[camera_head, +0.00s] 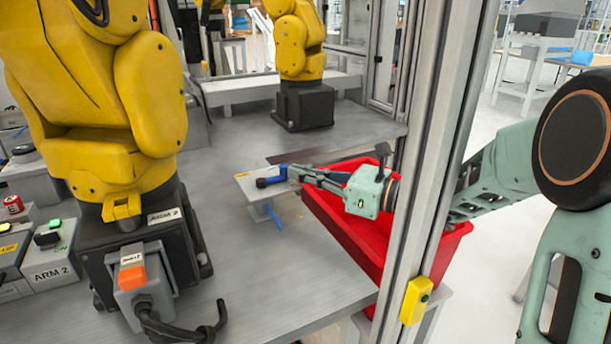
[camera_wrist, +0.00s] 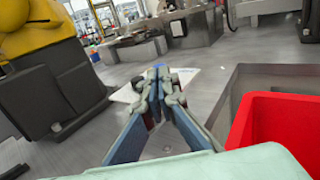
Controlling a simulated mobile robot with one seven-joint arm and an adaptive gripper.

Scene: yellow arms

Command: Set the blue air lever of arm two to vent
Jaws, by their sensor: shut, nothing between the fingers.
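A pale panel (camera_head: 246,186) with small markings stands on a post on the deck, right of the yellow arm labelled ARM 2 (camera_head: 122,90). A blue part (camera_head: 270,181) shows over the panel at my fingertips, and a thin blue piece (camera_head: 272,215) hangs below it. I cannot tell which is the lever, nor its setting. My gripper (camera_head: 293,173) is shut and empty, reaching left over the panel. In the wrist view my gripper (camera_wrist: 160,76) hides part of the panel (camera_wrist: 184,74); whether it touches the blue part is unclear.
A red bin (camera_head: 362,235) lies below my gripper, also at right in the wrist view (camera_wrist: 276,135). A grey frame post (camera_head: 425,150) stands before my arm. A box with an orange switch (camera_head: 131,278) and an ARM 2 button box (camera_head: 49,258) are at left. The front deck is clear.

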